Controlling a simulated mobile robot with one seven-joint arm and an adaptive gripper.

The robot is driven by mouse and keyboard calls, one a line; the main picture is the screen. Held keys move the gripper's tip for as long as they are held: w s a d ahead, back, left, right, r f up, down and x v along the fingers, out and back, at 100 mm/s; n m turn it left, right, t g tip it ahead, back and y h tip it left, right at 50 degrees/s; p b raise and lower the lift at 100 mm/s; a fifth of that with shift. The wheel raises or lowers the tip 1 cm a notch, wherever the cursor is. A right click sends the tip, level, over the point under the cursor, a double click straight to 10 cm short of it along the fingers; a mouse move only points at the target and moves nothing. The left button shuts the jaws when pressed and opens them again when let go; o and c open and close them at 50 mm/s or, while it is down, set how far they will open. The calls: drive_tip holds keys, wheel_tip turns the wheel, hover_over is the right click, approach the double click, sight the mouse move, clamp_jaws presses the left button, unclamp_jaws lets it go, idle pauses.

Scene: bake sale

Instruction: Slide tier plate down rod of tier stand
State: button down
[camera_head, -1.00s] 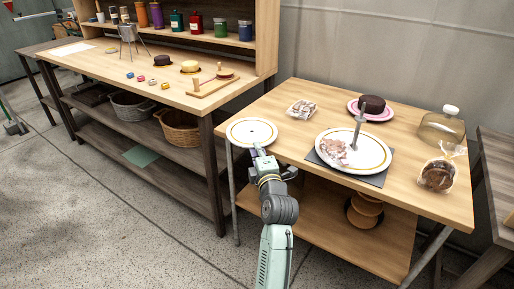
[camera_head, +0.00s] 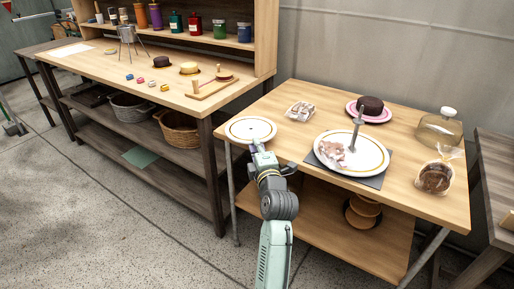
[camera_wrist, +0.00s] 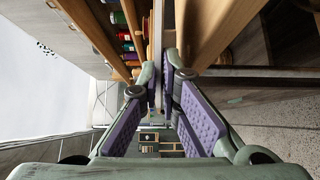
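The tier plate (camera_head: 240,133), white with a thin gold ring and a small dark spot at its middle, is at the table's left end, roughly level. My gripper (camera_head: 256,147) is at its near edge. In the wrist view the plate shows edge-on as a thin pale band (camera_wrist: 158,35) between the fingertips, and my gripper (camera_wrist: 158,88) looks shut on it. The tier stand has a larger white base plate (camera_head: 369,158) on a dark mat and an upright grey rod (camera_head: 357,130). Something pinkish and crumpled (camera_head: 331,153) lies on that plate's left part. The rod stands apart, right of my gripper.
The wooden table (camera_head: 420,205) also holds a wrapped item (camera_head: 300,110), a dark cake (camera_head: 370,106) on a pink plate, a glass jar (camera_head: 437,128) and a bagged baked item (camera_head: 435,178). A shelf workbench (camera_head: 120,66) stands left. Floor in front is clear.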

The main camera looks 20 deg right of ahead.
drive_tip(key=shift+r, duration=0.1)
drive_tip(key=s+a+r, duration=0.1)
drive_tip(key=s+r, duration=0.1)
drive_tip(key=s, duration=0.5)
drive_tip(key=s+r, duration=0.3)
drive_tip(key=s, duration=0.4)
drive_tip(key=shift+a, duration=0.35)
